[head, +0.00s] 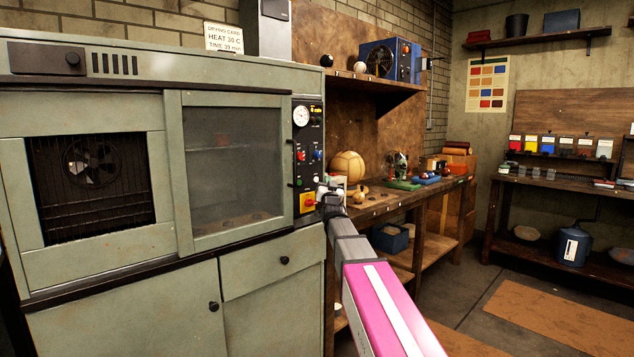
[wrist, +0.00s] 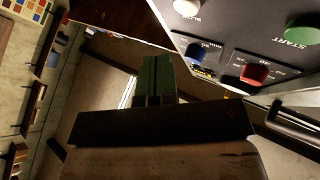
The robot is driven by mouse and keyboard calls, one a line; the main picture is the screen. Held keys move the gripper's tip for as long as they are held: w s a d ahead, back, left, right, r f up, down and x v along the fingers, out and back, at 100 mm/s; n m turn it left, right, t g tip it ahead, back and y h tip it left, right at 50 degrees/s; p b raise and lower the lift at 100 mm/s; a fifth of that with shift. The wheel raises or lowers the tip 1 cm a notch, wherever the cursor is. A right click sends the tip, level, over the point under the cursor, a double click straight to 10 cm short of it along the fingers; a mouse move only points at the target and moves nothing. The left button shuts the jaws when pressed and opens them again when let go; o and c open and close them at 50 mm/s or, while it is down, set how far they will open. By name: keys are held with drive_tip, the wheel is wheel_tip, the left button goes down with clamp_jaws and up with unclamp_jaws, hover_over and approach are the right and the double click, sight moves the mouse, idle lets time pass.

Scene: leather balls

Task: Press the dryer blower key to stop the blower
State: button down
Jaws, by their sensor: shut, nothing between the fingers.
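The grey-green dryer (head: 240,262) fills the left of the head view. Its black control panel (head: 309,172) carries a dial, small coloured keys and a red knob on a yellow plate. The wrist view shows the panel (wrist: 232,48) close and tilted, with a green START key (wrist: 302,32), a red key (wrist: 254,74), a blue key (wrist: 197,54) and a white key (wrist: 187,8) beside partly readable lettering. My gripper (head: 326,190) is at the panel's lower right edge, shut and empty. Its fingers (wrist: 154,62) point beside the keys in the wrist view; contact is not visible.
A wooden workbench (head: 385,203) with a large leather ball (head: 347,167) and tools stands right of the dryer. A shelf (head: 375,84) holds a blue fan unit (head: 390,60). The floor (head: 462,275) at right is mostly open.

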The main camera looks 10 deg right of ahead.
drive_tip(key=shift+s+d, duration=0.55)
drive_tip(key=shift+s, duration=0.25)
drive_tip(key=shift+s+d, duration=0.55)
drive_tip(key=shift+s, duration=0.25)
drive_tip(key=shift+f, duration=0.1)
